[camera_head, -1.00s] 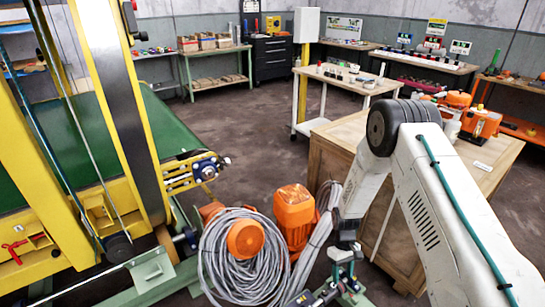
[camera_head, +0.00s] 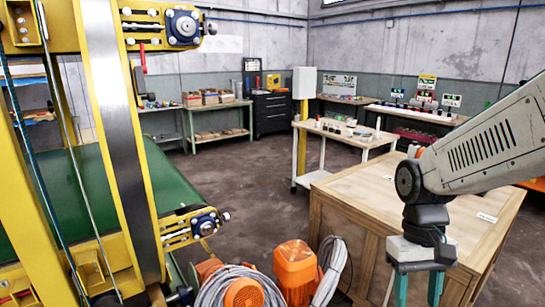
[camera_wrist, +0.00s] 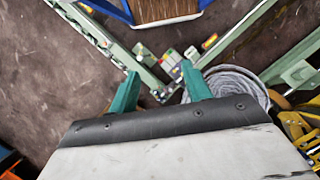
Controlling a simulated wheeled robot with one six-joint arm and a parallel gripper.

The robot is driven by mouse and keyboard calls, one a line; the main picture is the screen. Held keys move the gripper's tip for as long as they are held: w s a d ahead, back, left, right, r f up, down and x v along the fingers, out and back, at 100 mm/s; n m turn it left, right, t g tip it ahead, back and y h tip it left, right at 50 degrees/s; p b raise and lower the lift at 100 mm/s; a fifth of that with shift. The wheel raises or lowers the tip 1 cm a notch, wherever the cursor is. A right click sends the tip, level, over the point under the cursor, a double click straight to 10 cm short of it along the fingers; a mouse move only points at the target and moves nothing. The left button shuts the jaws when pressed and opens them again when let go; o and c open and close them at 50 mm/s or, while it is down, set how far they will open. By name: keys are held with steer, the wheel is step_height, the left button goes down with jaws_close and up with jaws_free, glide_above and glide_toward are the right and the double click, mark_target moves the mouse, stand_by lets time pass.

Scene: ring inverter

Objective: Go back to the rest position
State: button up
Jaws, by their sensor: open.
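My gripper (camera_head: 418,287) hangs at the lower right of the head view, in front of the wooden crate (camera_head: 364,192). Its two teal fingers point down and stand apart with nothing between them. My white arm comes in from the right edge. In the wrist view my gripper (camera_wrist: 158,86) is also open and empty. Green metal beams (camera_wrist: 110,43) and a coiled grey cable (camera_wrist: 240,85) lie on the floor below it.
Orange motors (camera_head: 294,267) and grey cable (camera_head: 228,288) lie at bottom centre. The yellow machine (camera_head: 40,130) with its green belt (camera_head: 160,178) fills the left. A white trolley (camera_head: 344,138) stands behind the crate. The dark floor (camera_head: 240,190) in the middle is clear.

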steer(key=s+r+t, duration=0.4)
steer(key=s+r, duration=0.5)
steer(key=s, duration=0.2)
steer(key=shift+d+m+t, duration=0.2)
steer(key=shift+m+t, duration=0.1)
steer(key=shift+t, duration=0.1)
